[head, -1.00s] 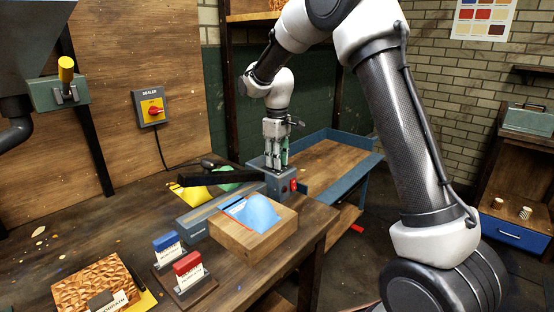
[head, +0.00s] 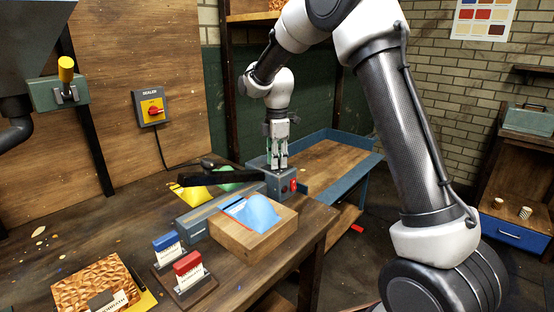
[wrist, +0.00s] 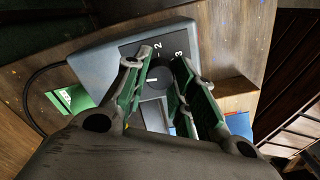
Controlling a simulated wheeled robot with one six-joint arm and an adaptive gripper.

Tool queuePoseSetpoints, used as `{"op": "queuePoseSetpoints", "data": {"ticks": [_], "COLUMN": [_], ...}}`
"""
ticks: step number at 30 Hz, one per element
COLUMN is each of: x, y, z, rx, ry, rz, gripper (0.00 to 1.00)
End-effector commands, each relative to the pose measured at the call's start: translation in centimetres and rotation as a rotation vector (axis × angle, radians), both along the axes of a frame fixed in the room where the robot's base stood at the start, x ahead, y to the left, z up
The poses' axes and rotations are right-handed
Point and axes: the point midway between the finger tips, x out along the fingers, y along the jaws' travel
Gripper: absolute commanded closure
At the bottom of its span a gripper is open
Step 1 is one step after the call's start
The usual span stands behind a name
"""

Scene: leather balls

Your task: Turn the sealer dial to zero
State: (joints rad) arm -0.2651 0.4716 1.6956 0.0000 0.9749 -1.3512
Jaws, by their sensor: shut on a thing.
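The sealer (head: 195,224) is a long grey machine with a raised black arm (head: 225,178) and a grey end box (head: 274,186), which also shows in the wrist view (wrist: 98,65). A dark round dial (wrist: 158,76) sits on the box's black plate (wrist: 171,43), where the numbers 2 and 3 are readable; other numbers are hidden. A short white mark shows on the dial, but I cannot tell which number it points to. My gripper (head: 278,167) points down over the box. Its green-padded fingers (wrist: 158,73) are shut on the dial, one on each side.
A wooden block (head: 238,238) with a blue bag (head: 257,213) stands in front of the sealer. Yellow (head: 193,193) and green (head: 232,186) pieces lie behind. Labelled stands (head: 187,270) are at the front. A wall switch box (head: 151,107) reads SEALER.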

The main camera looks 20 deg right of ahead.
Motion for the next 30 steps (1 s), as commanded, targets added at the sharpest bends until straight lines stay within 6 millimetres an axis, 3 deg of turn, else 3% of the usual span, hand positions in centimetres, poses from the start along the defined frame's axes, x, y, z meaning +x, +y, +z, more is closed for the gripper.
{"op": "queuePoseSetpoints", "data": {"ticks": [9,26,27,30], "x": [0.09,0.1,0.1,0.09], "y": [-0.01,-0.01,-0.01,-0.01], "z": [0.1,0.11,0.11,0.09], "rx": [0.0,0.0,0.0,0.0], "ry": [-0.003,-0.004,-0.004,-0.003], "rz": [0.135,0.168,0.168,0.167], "gripper": [0.98,0.98,0.72,0.54]}}
